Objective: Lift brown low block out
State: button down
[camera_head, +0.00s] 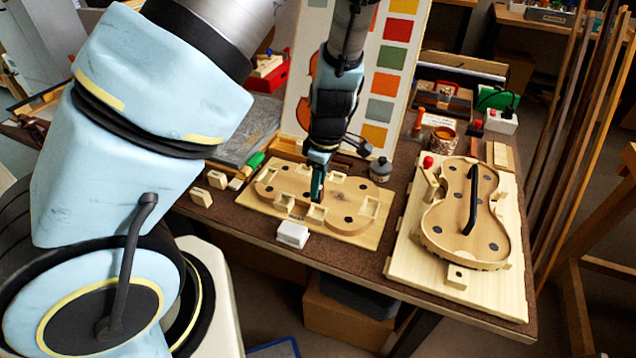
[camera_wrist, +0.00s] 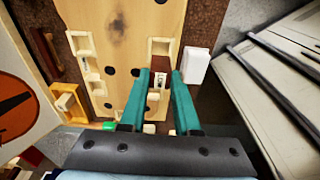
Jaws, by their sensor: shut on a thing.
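The pale wooden board (camera_head: 340,226) with a violin-shaped form and several square pockets lies on the bench. My gripper (camera_head: 317,172) points down over the form's near-side pockets. In the wrist view its teal fingers (camera_wrist: 160,76) are closed around a small block with a brown top (camera_wrist: 159,64), which I take as the brown low block. The block sits at a pocket on the board's edge; I cannot tell whether it is clear of the pocket. In the head view the block is hidden by the fingers.
A small white box (camera_head: 292,234) stands close by at the board's near edge. A second board with a violin body (camera_head: 465,222) fills the right. A colour chart (camera_head: 385,70) stands behind.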

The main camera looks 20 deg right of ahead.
jog(key=shift+r, duration=0.25)
notch_tip(320, 180, up, 5)
jog(key=p, duration=0.5)
jog(key=shift+r, duration=0.95)
